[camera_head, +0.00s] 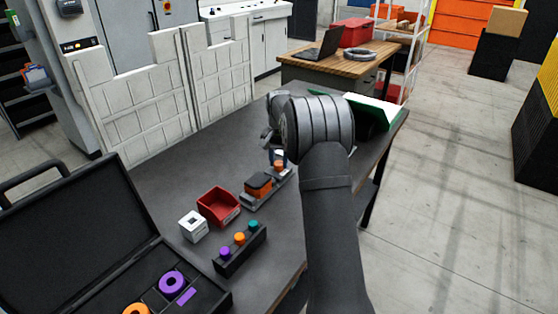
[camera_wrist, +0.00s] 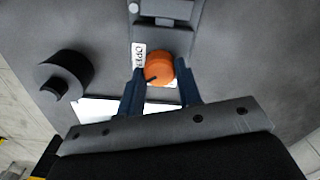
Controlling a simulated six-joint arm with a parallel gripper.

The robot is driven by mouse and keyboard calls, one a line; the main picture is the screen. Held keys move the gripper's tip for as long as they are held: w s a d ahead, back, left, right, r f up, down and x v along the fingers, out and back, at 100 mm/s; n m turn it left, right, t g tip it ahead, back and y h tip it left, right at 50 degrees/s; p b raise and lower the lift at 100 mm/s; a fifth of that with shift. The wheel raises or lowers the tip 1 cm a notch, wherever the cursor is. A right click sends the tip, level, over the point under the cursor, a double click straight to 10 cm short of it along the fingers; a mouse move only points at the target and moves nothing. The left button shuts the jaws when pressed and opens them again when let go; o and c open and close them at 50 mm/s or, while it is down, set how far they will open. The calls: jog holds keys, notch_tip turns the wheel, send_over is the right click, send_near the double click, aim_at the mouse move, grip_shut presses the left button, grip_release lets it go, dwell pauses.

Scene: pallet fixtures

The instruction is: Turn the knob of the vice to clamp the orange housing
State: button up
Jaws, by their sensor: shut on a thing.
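The grey vice (camera_head: 250,203) stands on the dark table in the head view. The orange housing (camera_head: 262,191), dark on top, sits in it. The round orange knob (camera_wrist: 159,68) is at the vice's near end in the wrist view, beside a white label with dark letters, partly hidden. The knob also shows small in the head view (camera_head: 279,168). My gripper (camera_wrist: 160,86) has its two dark blue fingers on either side of the knob, shut on it. My arm hides part of the table behind the gripper. The vice body shows at the top of the wrist view (camera_wrist: 165,22).
A red bin (camera_head: 219,206), a white block (camera_head: 193,226) and a black stand (camera_head: 240,252) with purple, orange and teal knobs are left of the vice. An open black case (camera_head: 85,235) is at front left. A dark cylinder (camera_wrist: 66,72) stands left in the wrist view.

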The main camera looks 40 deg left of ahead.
aim_at(279, 163)
jog(key=n, duration=0.5)
jog(key=shift+n, duration=0.3)
jog(key=n, duration=0.5)
dwell(0.4)
jog(key=o, duration=1)
jog(key=shift+c, duration=0.2)
notch_tip(279, 163, up, 18)
jog(key=shift+f, duration=0.25)
jog(key=shift+f, duration=0.1)
notch_tip(279, 163, down, 17)
jog(key=shift+f, duration=0.15)
